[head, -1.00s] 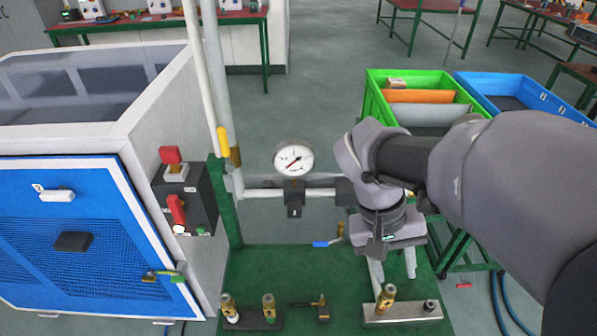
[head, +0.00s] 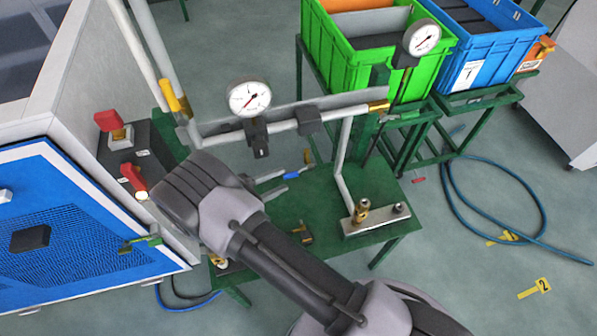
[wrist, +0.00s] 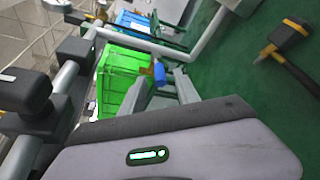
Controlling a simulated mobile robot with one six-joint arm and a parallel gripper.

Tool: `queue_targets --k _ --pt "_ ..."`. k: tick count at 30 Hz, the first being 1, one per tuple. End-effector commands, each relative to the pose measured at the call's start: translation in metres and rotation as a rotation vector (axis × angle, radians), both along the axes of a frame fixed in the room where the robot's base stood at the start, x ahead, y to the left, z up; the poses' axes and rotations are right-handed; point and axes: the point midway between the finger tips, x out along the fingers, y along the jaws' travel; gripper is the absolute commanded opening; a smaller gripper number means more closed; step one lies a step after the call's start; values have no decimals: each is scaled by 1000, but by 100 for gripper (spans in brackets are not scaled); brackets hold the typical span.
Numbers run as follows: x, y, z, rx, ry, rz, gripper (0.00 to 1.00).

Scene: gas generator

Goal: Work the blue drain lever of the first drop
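The blue drain lever (head: 291,176) sits low above the green bench, with a brass valve part (head: 308,158) beside it. It also shows in the wrist view as a short blue handle (wrist: 159,72). My gripper (head: 279,182) reaches in from the left, fingers pointing right toward the lever. In the wrist view my gripper (wrist: 162,80) is open, with its two grey fingers apart and the blue handle showing between their tips. I cannot tell whether either finger touches the lever.
A grey pipe with a pressure gauge (head: 249,97) runs above the bench. A yellow-handled valve (head: 173,97) is on the upright pipe. The blue-doored cabinet (head: 75,225) stands left. Brass fittings on a plate (head: 375,222) are right. A green crate (head: 375,68) stands behind.

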Motion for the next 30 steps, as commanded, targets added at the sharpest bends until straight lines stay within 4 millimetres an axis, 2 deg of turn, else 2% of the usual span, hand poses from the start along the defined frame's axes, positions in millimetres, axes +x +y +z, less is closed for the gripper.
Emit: queue_targets --k 3,9,15,22,27,28,30 --pt "16 -24 -8 0 1 -3 38" --pt "36 -52 -15 1 -1 -3 38" --pt "44 -62 -17 1 0 -1 38" --pt "44 -63 -16 1 0 -1 38" --pt "44 -62 -16 1 0 -1 5" --pt "44 -62 -16 1 0 -1 0" --pt "44 -62 -16 1 0 -1 0"
